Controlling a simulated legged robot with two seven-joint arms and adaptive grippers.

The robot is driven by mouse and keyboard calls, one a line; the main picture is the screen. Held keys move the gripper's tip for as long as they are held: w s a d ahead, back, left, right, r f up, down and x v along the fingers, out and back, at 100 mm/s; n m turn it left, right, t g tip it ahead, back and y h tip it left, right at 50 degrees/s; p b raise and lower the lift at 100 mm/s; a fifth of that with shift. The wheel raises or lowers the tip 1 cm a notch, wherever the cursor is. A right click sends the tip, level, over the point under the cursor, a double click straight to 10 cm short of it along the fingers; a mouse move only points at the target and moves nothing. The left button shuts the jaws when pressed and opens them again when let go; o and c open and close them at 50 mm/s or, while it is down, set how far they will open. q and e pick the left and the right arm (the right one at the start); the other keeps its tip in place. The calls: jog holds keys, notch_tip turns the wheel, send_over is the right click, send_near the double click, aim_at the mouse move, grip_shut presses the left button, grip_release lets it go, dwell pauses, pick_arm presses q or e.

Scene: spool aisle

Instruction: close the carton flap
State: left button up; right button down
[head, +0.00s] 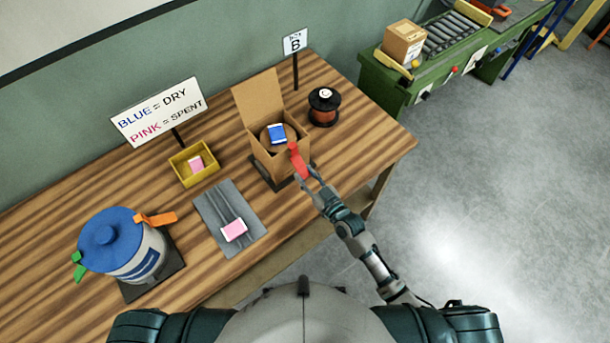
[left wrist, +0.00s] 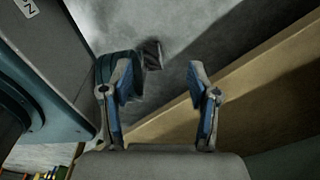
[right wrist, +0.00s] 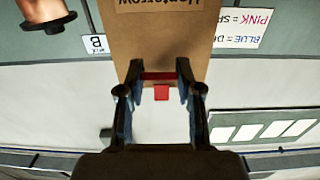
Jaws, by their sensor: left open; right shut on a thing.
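The brown carton (head: 275,168) stands on the table with its tall flap (head: 259,97) standing up open at the back. Inside it lies a blue packet (head: 277,134) on a round brown spool. My right gripper (head: 308,177) is at the carton's front right corner, shut on a red piece (head: 298,160). In the right wrist view the red piece (right wrist: 160,78) lies between the fingertips, in front of a brown carton panel (right wrist: 165,38). How the red piece meets the carton is unclear. My left gripper (left wrist: 158,78) is open and empty; the head view does not show it.
A copper spool (head: 323,108) stands right of the carton. A yellow tray (head: 183,176) with a pink packet, a grey mat (head: 213,204) with another, and a blue-lidded tub (head: 122,248) are to the left. Signs stand behind. A green conveyor bench (head: 390,93) is beyond.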

jog(key=shift+a+r, duration=0.2)
jog(key=shift+r, duration=0.05)
jog(key=shift+w+d, duration=0.1)
jog(key=shift+d, duration=0.1)
jog(key=shift+w+d, duration=0.1)
pick_arm(q)
jog(key=shift+w+d, duration=0.1)
jog(key=shift+d, duration=0.35)
pick_arm(e)
jog(key=shift+r, duration=0.1)
jog(key=c, duration=1)
grip_release()
jog(key=shift+o, duration=1.2)
pick_arm(q)
jog(key=shift+w+a, duration=0.1)
pick_arm(e)
jog(key=shift+w+f, duration=0.1)
jog(key=shift+f, duration=0.15)
